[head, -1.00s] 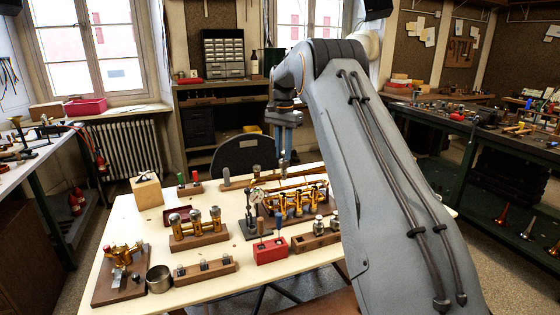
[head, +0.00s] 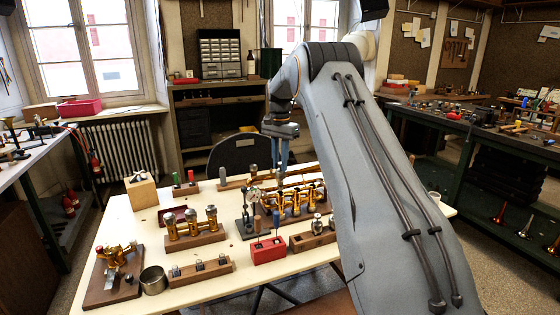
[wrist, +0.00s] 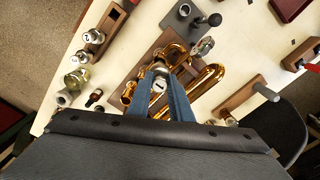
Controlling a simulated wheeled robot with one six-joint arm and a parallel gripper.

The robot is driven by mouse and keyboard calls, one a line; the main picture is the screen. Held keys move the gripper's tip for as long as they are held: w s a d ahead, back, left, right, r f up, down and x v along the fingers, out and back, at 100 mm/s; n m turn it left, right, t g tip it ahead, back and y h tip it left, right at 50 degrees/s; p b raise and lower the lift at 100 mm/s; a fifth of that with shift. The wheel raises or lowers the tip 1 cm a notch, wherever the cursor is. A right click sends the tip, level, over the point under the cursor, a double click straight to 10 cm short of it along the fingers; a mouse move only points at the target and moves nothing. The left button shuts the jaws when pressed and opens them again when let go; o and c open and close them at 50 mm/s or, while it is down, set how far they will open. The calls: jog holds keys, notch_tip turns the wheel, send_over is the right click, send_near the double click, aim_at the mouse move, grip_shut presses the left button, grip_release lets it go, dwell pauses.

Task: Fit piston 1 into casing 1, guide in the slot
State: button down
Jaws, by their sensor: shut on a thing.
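My gripper (wrist: 160,88) is shut on piston 1 (wrist: 160,84), whose pale round top marked "1" shows between the fingertips in the wrist view. In the head view my gripper (head: 280,172) points down over the back of the brass valve block (head: 300,200), which stands on a wooden base. The block's brass tubes (wrist: 211,76) lie around and below the fingertips in the wrist view. The piston's lower part, its guide, and the mouth and slot of casing 1 are hidden, so I cannot tell whether the piston is inside the casing.
A wooden rack (head: 313,242) with capped pistons marked 2 (wrist: 95,36) and 3 (wrist: 82,57) stands in front of the block. A dial gauge stand (head: 249,226) is close at its left.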

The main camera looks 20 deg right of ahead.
aim_at(280, 172)
jog(key=shift+a+m, duration=0.1)
jog(key=shift+m, duration=0.2)
dwell(0.4)
jog(key=shift+f, duration=0.75)
dwell(1.0)
jog(key=shift+f, duration=0.35)
jog(key=shift+f+b, duration=0.75)
jog(key=shift+f, duration=1.5)
jog(key=c, duration=1.5)
grip_release()
jog(key=shift+c, duration=0.2)
jog(key=shift+r, duration=0.15)
notch_tip(280, 172, up, 8)
jog(key=shift+f+b, duration=0.25)
jog(key=shift+b, duration=0.75)
